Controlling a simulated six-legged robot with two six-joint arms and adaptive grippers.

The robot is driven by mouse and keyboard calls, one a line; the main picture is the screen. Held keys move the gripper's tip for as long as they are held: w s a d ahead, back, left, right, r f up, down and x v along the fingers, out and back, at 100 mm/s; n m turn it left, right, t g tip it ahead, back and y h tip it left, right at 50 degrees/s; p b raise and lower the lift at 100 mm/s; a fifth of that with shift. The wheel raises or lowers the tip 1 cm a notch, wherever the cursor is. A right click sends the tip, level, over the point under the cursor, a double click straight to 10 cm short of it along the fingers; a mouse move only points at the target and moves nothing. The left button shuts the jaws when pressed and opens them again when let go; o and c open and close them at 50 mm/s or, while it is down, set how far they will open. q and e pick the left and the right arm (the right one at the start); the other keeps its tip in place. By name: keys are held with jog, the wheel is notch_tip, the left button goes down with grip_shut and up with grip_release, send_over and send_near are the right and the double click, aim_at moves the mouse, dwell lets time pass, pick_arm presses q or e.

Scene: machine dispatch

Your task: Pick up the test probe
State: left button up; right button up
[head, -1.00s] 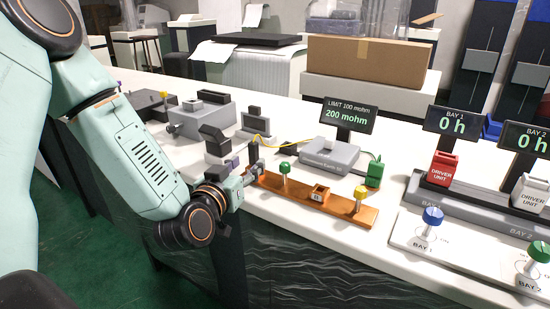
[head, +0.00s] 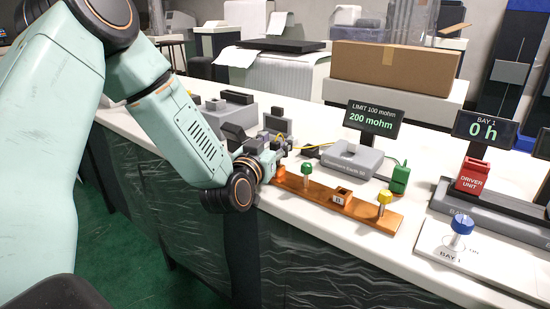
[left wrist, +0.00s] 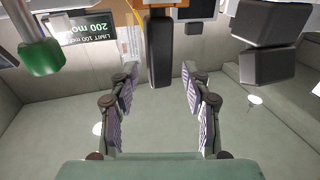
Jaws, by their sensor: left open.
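My left gripper (head: 279,150) reaches over the white bench, just beyond the left end of the orange bar. In the left wrist view its two padded fingers (left wrist: 160,88) stand apart with nothing clamped between them. A dark upright handle (left wrist: 160,48), which looks like the test probe, is centred between and just beyond the fingertips. In the head view the probe is largely hidden by the gripper; a yellow lead (head: 312,147) runs from there to the grey meter (head: 352,162). My right gripper is not in view.
The orange bar (head: 362,211) carries a green knob (head: 307,169) and a yellow knob (head: 384,198). A green clip (head: 400,179) stands right of the meter. A display (head: 373,120) reads 200 mohm. Dark blocks stand behind my gripper.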

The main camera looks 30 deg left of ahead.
pick_arm(q)
grip_shut()
dwell(0.5)
